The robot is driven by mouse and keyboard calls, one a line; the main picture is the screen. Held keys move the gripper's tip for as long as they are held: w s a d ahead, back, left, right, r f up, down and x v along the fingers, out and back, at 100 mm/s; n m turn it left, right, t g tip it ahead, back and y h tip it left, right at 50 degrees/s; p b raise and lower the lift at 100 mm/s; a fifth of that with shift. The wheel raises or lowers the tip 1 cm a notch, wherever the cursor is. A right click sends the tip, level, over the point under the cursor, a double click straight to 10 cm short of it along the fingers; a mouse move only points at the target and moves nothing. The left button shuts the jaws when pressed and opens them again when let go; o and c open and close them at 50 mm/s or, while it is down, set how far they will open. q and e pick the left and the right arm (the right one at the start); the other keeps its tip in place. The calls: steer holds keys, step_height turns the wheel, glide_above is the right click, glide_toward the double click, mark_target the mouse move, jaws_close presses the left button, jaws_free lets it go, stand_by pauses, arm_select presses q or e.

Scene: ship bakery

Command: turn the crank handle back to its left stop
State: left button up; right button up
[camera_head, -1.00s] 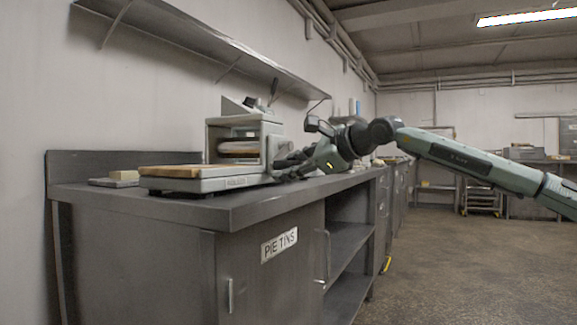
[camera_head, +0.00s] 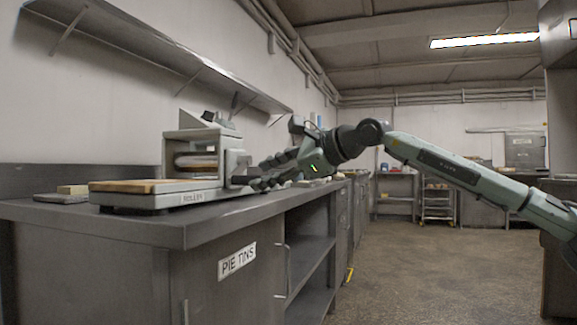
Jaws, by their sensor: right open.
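The dough roller (camera_head: 205,158) stands on the metal counter at the left, a grey housing with rollers inside and a wooden board (camera_head: 140,187) on its front base. My right gripper (camera_head: 258,178) is at the machine's right side, its dark fingers pointing left, open, close beside the side plate. The crank handle cannot be made out clearly; the fingers cover the area low on that side. I cannot tell whether the fingers touch it. My left gripper is not in view.
The counter (camera_head: 150,222) has a cabinet labelled "PIE TINS" (camera_head: 237,261) and open shelves below. A wall shelf (camera_head: 150,45) hangs above. A small block (camera_head: 73,190) lies left of the roller. A wheeled rack (camera_head: 438,203) stands far back; the floor at right is clear.

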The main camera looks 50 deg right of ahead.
steer(key=v, duration=0.6)
steer(key=shift+f, duration=0.1)
stand_by(0.4)
